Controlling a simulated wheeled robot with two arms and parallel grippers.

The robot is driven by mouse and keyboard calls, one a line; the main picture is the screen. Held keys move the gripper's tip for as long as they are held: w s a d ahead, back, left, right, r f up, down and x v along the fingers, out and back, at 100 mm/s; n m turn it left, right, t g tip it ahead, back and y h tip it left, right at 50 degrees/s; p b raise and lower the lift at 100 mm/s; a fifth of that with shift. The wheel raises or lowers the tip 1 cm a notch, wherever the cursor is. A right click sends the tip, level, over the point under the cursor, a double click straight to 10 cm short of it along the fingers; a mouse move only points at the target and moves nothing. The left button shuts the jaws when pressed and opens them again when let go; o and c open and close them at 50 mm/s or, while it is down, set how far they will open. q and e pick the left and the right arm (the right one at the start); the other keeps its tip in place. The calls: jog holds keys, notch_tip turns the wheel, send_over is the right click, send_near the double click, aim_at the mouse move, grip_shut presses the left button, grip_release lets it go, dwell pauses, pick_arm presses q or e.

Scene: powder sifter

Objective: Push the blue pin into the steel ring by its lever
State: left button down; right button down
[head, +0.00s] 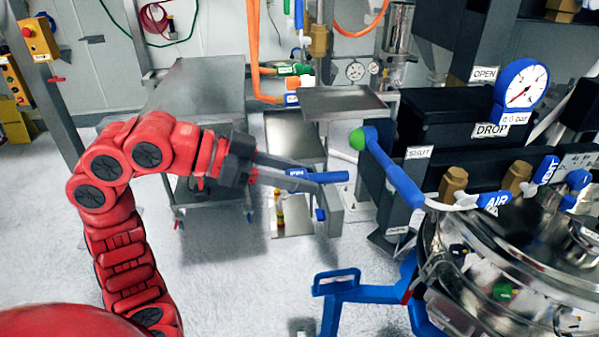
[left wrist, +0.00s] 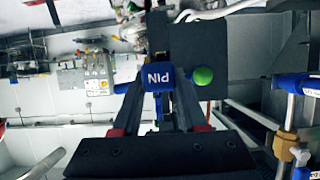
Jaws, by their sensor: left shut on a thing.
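My left gripper (head: 316,177) is shut on the blue pin (head: 335,177), which lies about level across its fingertips, clear of the floor. The pin, with its PIN label, also shows between the fingers in the left wrist view (left wrist: 158,82). The blue lever (head: 396,172) with a green ball knob (head: 357,139) is just right of the pin, apart from it in the head view. The knob shows right of the pin in the left wrist view (left wrist: 203,76). I cannot make out the steel ring clearly. My right gripper is not in view.
The dark machine block with a DROP label (head: 491,130) and a gauge (head: 521,87) stands behind the lever. A round steel sifter (head: 520,265) fills the lower right, with a blue frame (head: 345,290) beside it. Steel carts (head: 200,88) stand behind the arm.

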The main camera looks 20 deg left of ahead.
aim_at(334, 172)
pick_arm(q)
jog(key=shift+d, duration=0.1)
jog(key=shift+w+d, duration=0.6)
jog(key=shift+d, duration=0.2)
jog(key=shift+w+d, duration=0.55)
jog(key=shift+d, duration=0.25)
jog(key=shift+w+d, duration=0.55)
jog(key=shift+d, duration=0.25)
jog(key=shift+b, duration=0.4)
jog(key=shift+w+d+b, duration=0.1)
jog(key=shift+w+d, duration=0.4)
jog(key=shift+d, duration=0.25)
jog(key=shift+w+d+b, duration=0.1)
jog(key=shift+w+d, duration=0.4)
jog(key=shift+d, duration=0.3)
jog(key=shift+w+d+b, duration=0.1)
jog(key=shift+w+d, duration=0.4)
jog(key=shift+d, duration=0.25)
jog(key=shift+c, duration=1.8)
grip_release()
